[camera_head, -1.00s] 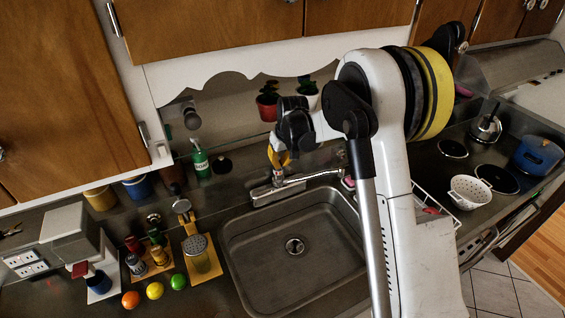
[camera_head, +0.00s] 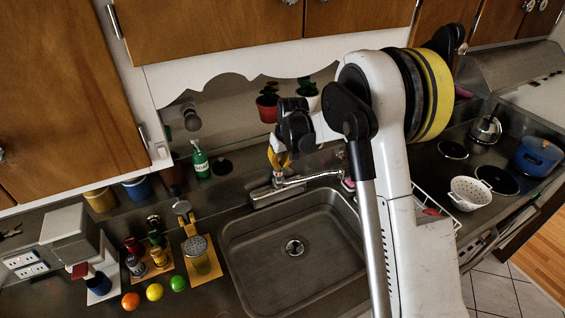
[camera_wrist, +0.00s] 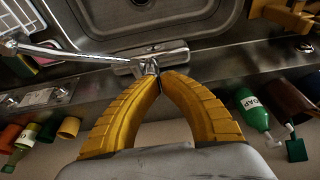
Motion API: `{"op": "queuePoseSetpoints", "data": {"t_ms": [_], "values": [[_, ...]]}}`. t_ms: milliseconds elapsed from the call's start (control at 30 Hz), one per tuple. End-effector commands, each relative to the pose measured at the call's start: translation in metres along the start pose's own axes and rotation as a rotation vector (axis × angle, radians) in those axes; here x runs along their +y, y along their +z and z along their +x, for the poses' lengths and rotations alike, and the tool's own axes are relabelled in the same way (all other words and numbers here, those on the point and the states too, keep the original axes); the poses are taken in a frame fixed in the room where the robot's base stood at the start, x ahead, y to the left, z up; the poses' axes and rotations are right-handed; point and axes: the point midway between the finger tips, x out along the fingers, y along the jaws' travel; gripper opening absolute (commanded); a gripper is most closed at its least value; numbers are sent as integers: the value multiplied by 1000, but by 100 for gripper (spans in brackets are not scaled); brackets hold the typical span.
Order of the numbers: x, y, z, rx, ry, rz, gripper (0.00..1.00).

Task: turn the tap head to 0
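The metal tap (camera_head: 279,184) stands on its base plate at the back edge of the sink (camera_head: 295,245). Its long spout (camera_head: 310,178) points right in the head view and left in the wrist view (camera_wrist: 70,53). The tap head (camera_wrist: 149,67) shows at my fingertips. My gripper (camera_wrist: 160,78) has yellow fingers that arch together, with the tips nearly meeting right at the tap head. I cannot tell whether any metal is pinched between the tips. In the head view my gripper (camera_head: 279,160) points down over the tap.
A green soap bottle (camera_head: 200,160) stands left of the tap, and a red plant pot (camera_head: 268,107) behind it. A grater (camera_head: 200,255) on a yellow board is left of the sink. A white colander (camera_head: 470,192) is at right. The basin is empty.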

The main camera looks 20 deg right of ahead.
Motion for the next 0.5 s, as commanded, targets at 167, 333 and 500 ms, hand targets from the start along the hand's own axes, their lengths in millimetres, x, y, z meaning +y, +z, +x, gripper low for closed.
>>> {"op": "queuePoseSetpoints", "data": {"t_ms": [167, 333, 500], "values": [[0, 0, 1, 0, 0, 0, 0], [0, 3, 9, 0, 0, 0, 0], [0, 6, 19, 0, 0, 0, 0]]}}
